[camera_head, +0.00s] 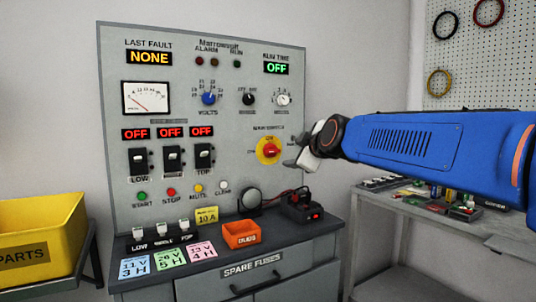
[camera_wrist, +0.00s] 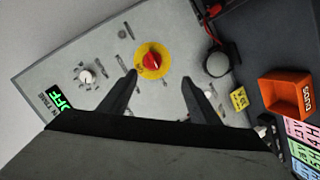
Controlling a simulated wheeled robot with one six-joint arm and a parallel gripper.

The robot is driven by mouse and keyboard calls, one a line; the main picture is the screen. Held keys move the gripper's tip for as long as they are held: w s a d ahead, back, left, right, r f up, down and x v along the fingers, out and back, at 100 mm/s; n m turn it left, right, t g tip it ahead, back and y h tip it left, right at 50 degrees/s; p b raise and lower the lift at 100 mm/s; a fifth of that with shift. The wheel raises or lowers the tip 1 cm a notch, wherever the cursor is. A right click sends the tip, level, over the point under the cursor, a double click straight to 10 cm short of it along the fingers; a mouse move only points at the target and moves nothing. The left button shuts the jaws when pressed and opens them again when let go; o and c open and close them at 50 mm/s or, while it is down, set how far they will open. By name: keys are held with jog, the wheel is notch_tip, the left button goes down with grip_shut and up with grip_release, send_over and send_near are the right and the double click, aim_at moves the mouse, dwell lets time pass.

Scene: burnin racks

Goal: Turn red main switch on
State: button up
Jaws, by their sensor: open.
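The red main switch (camera_head: 269,150) is a red knob on a round yellow plate, on the right side of the grey panel (camera_head: 220,130). In the wrist view the red knob (camera_wrist: 152,60) sits on its yellow disc, beyond and between my two fingers. My gripper (camera_head: 300,155) is just right of the switch, in front of the panel. In the wrist view my gripper (camera_wrist: 160,85) is open with nothing between its fingers. The fingertips appear apart from the knob. The small lettering around the switch is too blurred to read surely.
Dials and a meter (camera_head: 147,97) are on the panel. Below, a cabinet top carries an orange bin (camera_head: 241,234), a black device (camera_head: 301,207), and colored cards. A yellow parts bin (camera_head: 40,235) stands left. A cluttered workbench (camera_head: 440,215) stands right.

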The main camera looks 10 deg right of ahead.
aim_at(273, 150)
jog(key=shift+t, duration=0.3)
jog(key=x, duration=0.6)
jog(key=r+x, duration=0.1)
jog(key=x, duration=1)
jog(key=shift+w+a+r, duration=0.3)
jog(key=shift+w+a, duration=0.1)
jog(key=shift+w, duration=0.15)
jog(key=c, duration=1.1)
